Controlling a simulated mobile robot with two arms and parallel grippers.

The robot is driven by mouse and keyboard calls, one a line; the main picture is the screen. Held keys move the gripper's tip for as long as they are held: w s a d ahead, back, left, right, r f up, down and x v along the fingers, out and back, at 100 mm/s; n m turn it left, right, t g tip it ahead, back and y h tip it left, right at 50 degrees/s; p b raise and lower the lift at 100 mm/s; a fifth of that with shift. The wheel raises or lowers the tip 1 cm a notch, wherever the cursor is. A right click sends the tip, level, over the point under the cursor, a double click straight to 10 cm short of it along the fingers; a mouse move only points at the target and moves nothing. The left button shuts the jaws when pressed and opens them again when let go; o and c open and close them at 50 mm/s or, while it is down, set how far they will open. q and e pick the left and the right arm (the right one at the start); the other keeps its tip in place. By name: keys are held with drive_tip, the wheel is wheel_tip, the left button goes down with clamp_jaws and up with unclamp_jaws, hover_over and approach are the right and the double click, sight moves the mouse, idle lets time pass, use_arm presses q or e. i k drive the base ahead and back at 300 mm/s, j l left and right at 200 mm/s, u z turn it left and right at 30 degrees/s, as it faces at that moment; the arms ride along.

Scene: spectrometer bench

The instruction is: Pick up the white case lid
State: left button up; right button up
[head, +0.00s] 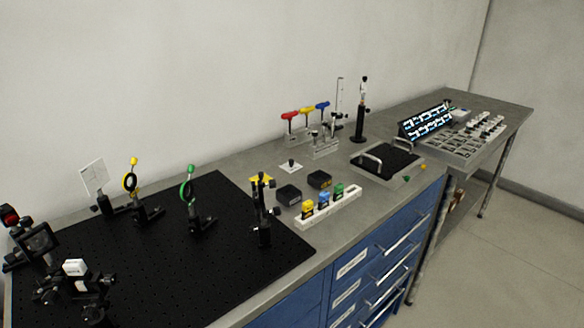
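A small flat white piece with a dark knob on top (290,166) lies on the grey bench top, behind two small dark open boxes. It may be the white case lid, but at this size I cannot tell for sure. The left dark box (288,194) and the right dark box (319,180) stand just in front of it. Neither of my grippers is in view.
A black breadboard (235,258) with several optic mounts covers the near left. A white rack (328,207) with coloured pieces stands near the front edge.

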sight(291, 167)
drive_tip(key=i+l, duration=0.25)
drive_tip(key=l, duration=0.15)
drive_tip(key=i+l, duration=0.2)
drive_tip(key=l, duration=0.2)
drive_tip(key=i+l+z, duration=0.1)
drive_tip(key=i+l, duration=0.15)
drive_tip(key=l, duration=0.1)
